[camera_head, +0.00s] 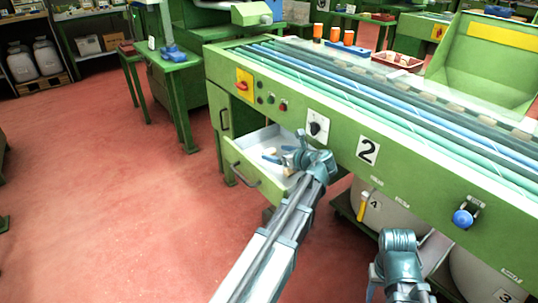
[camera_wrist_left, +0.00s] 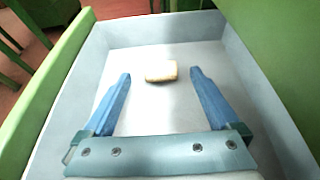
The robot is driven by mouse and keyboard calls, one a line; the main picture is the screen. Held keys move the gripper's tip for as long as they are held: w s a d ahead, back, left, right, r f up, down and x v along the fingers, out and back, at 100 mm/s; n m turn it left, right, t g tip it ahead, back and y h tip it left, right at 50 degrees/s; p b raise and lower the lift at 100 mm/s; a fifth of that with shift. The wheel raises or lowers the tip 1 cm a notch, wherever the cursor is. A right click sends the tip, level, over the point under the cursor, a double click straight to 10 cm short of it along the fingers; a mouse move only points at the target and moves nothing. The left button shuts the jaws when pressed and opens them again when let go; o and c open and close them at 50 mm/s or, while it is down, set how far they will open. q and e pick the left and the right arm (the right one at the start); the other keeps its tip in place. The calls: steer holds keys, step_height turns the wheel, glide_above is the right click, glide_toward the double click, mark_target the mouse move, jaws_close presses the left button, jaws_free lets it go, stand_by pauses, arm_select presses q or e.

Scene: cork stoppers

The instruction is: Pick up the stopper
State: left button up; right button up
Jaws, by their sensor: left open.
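The stopper (camera_wrist_left: 160,71) is a small, pale tan, short block-like piece. In the left wrist view it lies on the white floor of the open drawer (camera_wrist_left: 276,110), towards the far end. My left gripper (camera_head: 278,156) is over the drawer in the head view. In the left wrist view its two blue fingers are spread wide, with the stopper centred between and about level with their tips. Nothing is held. How far the fingers are above the drawer floor is hard to tell. My right gripper is not visible; only part of my right arm shows at the bottom right.
The drawer sticks out of a green machine bench (camera_head: 455,165) with green and blue rails on top. Its side walls stand close around my left gripper. A blue knob (camera_head: 462,218) is on the bench front. Red floor (camera_head: 120,220) is clear to the left.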

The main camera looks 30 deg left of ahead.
mark_target(270, 151)
arm_select(q)
steer(key=b+x, duration=0.1)
steer(key=x, duration=0.3)
steer(key=shift+w+a, duration=0.2)
steer(key=shift+a, duration=0.1)
steer(key=shift+r, duration=0.1)
steer(key=c, duration=1.4)
steer(key=shift+r, duration=0.1)
step_height(270, 151, up, 18)
steer(key=p, duration=1.8)
